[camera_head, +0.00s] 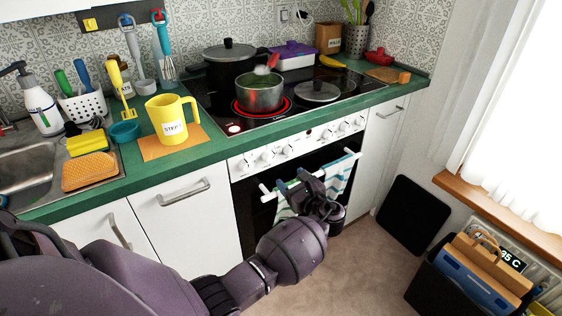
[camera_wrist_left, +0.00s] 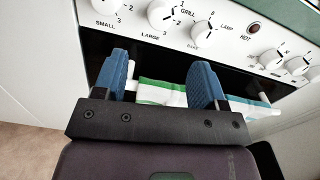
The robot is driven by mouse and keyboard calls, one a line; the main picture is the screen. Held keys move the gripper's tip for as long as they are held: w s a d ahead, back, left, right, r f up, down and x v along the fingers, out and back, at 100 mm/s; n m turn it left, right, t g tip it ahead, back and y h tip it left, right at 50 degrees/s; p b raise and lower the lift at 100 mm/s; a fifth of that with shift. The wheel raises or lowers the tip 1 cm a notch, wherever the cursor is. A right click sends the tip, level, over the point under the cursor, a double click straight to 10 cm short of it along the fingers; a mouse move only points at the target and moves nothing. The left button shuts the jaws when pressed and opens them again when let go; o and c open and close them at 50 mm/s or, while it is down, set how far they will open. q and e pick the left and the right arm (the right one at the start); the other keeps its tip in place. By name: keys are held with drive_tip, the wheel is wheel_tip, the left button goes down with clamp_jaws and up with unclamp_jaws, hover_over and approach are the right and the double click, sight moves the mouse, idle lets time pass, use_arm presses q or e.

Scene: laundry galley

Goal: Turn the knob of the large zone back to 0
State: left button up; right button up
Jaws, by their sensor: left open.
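The large zone's knob (camera_wrist_left: 162,14) is white, with the word LARGE printed below it, in the left wrist view. Numbers 2 and 3 show beside it; its pointer setting is too small to tell. In the head view it appears to be the second knob from the left (camera_head: 267,156) on the white oven panel (camera_head: 300,145). My left gripper (camera_head: 294,181) is open and empty, in front of the oven door below the panel. Its two blue fingers (camera_wrist_left: 159,82) are apart from the knob in the wrist view. My right gripper is not in view.
A steel pot (camera_head: 260,95) stands on a glowing red zone of the black hob (camera_head: 222,112). Striped towels hang on the oven rail (camera_head: 268,192), close to my left gripper. Other knobs (camera_wrist_left: 202,34) flank the large one.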

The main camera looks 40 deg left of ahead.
sight(271, 160)
use_arm(q)
drive_tip(key=b+x, duration=0.1)
drive_tip(key=x, duration=0.8)
drive_tip(key=shift+w+a+f, duration=0.15)
drive_tip(key=shift+a, duration=0.2)
drive_tip(key=shift+w+a+b, duration=0.25)
drive_tip(key=shift+a+b, duration=0.05)
drive_tip(key=shift+a, duration=0.2)
drive_tip(key=shift+c, duration=0.4)
drive_tip(key=c, duration=0.8)
